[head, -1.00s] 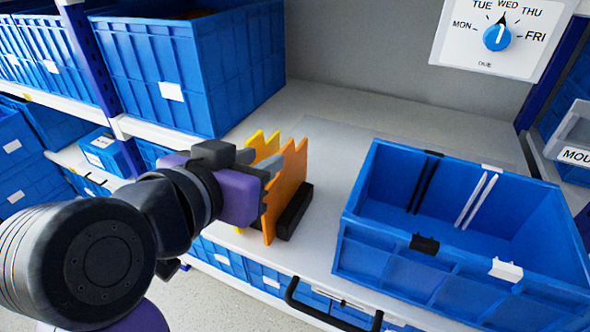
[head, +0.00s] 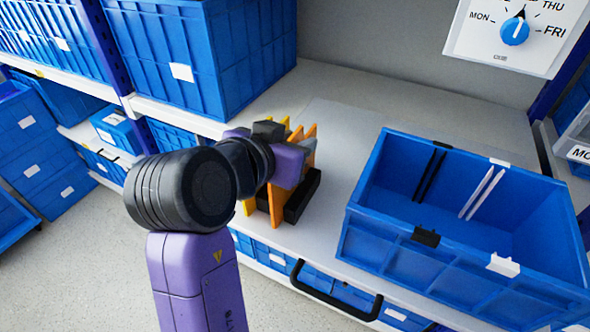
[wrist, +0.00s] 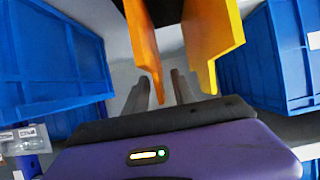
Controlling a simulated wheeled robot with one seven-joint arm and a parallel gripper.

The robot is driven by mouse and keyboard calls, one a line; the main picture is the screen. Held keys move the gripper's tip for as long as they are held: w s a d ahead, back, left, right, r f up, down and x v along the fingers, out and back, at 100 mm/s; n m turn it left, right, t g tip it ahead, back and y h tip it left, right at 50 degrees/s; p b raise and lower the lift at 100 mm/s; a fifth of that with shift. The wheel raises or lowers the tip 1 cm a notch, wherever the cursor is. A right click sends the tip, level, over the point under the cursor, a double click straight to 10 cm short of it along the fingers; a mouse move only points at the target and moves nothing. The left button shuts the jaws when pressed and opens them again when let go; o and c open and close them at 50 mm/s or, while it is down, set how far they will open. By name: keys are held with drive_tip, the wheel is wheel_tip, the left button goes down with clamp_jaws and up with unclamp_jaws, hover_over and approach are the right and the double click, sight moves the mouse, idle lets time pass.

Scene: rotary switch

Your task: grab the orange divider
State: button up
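The orange divider (head: 278,207) stands upright in a black holder (head: 302,197) on the shelf, beside a yellow divider (head: 248,206). My gripper (head: 306,146) is at the dividers' upper part and hides much of them in the head view. In the wrist view the orange divider (wrist: 145,45) comes down from the top, left of the yellow divider (wrist: 216,45). My gripper's two fingers (wrist: 160,92) stand apart there, and the orange divider's end lies in line with the gap between them. I cannot tell whether they touch it.
An open blue bin (head: 400,262) with black and white clips stands right of the holder. A large blue crate (head: 215,75) stands behind left. A rotary dial (head: 515,31) with day labels is on the back wall. Bare shelf lies between holder and bin.

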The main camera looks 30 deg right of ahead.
drive_tip(key=shift+c, duration=0.2)
clamp_jaws()
idle(1.1)
